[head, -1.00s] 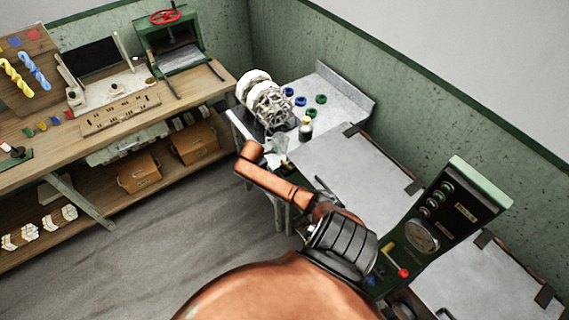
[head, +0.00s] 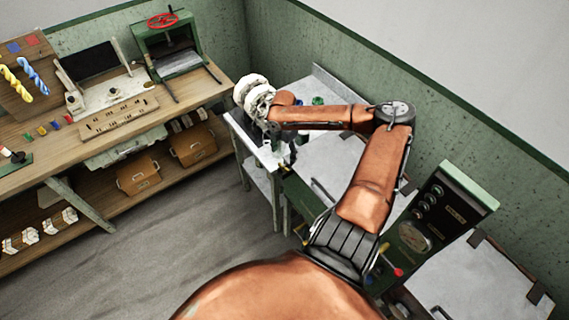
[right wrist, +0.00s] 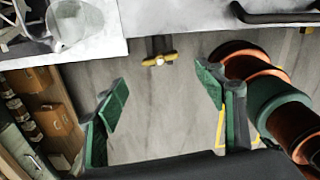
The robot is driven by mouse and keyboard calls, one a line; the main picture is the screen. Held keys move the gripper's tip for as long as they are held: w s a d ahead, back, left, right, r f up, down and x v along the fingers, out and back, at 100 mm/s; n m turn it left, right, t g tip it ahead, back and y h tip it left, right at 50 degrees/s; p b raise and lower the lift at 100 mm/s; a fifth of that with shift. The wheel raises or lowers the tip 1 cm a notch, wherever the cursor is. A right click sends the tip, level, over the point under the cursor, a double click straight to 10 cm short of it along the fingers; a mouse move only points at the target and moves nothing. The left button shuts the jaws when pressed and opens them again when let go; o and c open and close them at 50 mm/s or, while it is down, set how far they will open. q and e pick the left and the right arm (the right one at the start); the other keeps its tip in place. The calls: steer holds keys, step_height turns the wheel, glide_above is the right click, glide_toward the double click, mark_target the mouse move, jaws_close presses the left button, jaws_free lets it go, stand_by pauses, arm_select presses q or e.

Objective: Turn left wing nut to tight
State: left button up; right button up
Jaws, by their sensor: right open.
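A brass-yellow wing nut (right wrist: 160,60) on a dark fitting shows in the right wrist view, just below the edge of a pale table top (right wrist: 80,30). Its wings lie roughly level across the picture. My right gripper (right wrist: 160,98) is open, with green pads on both fingers. The nut shows in the gap between the fingers but beyond the tips, apparently untouched. In the head view my right gripper (head: 284,158) is small and dark at the table's front edge, and I cannot make out the wing nut there. My left gripper is not in view.
A second small yellow piece (right wrist: 306,30) shows at the right wrist view's upper right, partly cut off. A control panel (head: 435,215) stands right of my arm. The floor (head: 180,260) left of it is clear.

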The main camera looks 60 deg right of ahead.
mark_target(283, 166)
step_height(283, 166, down, 8)
steer(key=shift+r, duration=0.1)
stand_by(0.4)
